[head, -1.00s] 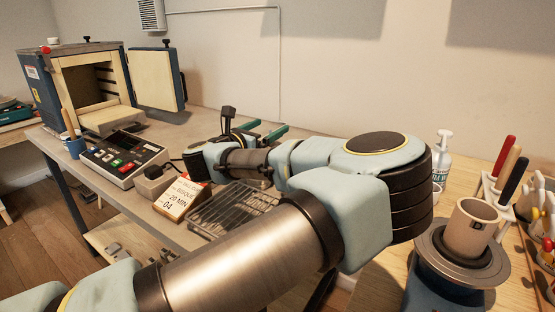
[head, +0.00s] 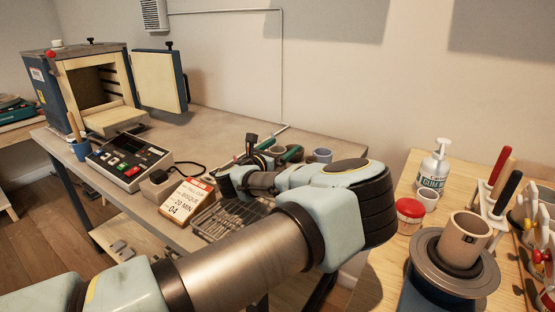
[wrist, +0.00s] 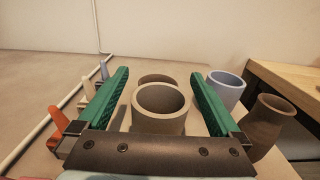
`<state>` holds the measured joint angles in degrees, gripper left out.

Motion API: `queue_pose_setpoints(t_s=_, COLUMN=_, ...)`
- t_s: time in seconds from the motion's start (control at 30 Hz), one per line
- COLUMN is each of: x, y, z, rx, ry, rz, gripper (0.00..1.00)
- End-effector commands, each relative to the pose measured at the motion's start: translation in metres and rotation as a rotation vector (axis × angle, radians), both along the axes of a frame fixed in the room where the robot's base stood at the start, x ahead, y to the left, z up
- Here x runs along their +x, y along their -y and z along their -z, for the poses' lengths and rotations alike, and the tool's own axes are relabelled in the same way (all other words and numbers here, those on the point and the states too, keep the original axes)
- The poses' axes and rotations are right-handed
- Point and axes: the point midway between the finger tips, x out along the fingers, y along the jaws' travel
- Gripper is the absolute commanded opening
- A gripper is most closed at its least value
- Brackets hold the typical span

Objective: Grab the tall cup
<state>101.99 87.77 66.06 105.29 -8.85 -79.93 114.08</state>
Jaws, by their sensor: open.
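My gripper (wrist: 160,74) is open, its two green fingers pointing forward over the grey table. In the wrist view a tan round cup (wrist: 158,123) stands between the fingers, apart from both; its base is hidden by the gripper's body. A darker rim of another vessel (wrist: 158,78) shows just behind it. In the head view my gripper (head: 285,145) is partly hidden by my arm. A tall tan cup (head: 465,240) with a small dark square mark stands upright on the pottery wheel at right, away from my gripper. I cannot tell which cup is the task's.
A blue-grey cup (wrist: 226,90) and a brown vase (wrist: 268,125) stand right of my fingers. An open kiln (head: 90,90) is at left. A pump bottle (head: 435,165) and red-lidded jar (head: 409,215) stand at right.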

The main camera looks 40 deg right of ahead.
Motion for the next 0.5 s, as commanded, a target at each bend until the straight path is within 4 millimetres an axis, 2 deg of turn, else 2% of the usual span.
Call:
queue_pose_setpoints(t_s=0.3, x=0.0011, y=0.0053, z=0.0008, rx=0.001, ry=-0.001, rz=0.0, gripper=0.99)
queue_pose_setpoints(t_s=0.5, x=0.001, y=0.0052, z=0.0005, rx=0.001, ry=-0.001, rz=0.0, gripper=0.76)
